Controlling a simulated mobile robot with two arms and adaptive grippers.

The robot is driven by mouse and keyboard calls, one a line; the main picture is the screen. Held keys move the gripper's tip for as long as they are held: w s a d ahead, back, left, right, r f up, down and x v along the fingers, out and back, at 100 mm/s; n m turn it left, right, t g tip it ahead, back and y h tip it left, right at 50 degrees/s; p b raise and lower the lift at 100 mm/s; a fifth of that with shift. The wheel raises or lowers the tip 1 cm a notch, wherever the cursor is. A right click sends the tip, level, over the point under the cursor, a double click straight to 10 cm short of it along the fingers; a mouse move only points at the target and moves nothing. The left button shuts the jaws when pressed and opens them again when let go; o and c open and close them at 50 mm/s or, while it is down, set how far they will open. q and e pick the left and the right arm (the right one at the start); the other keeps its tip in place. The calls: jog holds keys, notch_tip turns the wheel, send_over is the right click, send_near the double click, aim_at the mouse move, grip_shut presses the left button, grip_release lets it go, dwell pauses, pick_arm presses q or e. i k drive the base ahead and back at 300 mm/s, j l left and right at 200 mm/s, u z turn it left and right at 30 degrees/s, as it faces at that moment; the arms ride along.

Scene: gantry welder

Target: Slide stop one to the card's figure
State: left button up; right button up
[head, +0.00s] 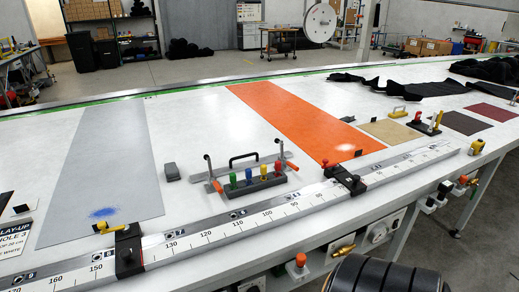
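A long steel rail with a printed scale (215,240) runs along the table's front edge, its numbers falling from left to right. Two black sliding stops sit on it. The left stop (128,252) is between the 150 and 130 marks, with a yellow-handled piece (107,228) beside it. The right stop (346,180) is at the lower corner of the orange strip. I cannot tell which is stop one. Neither gripper is in view.
A grey strip (105,165) and an orange strip (300,120) lie across the white table. A rack of coloured-handled tools (255,182) stands between them, behind the rail. A grey block (172,172) lies nearby. Black cloth (420,87) and sample squares are at right.

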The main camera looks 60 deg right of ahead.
aim_at(354, 183)
jog(key=z, duration=2.45)
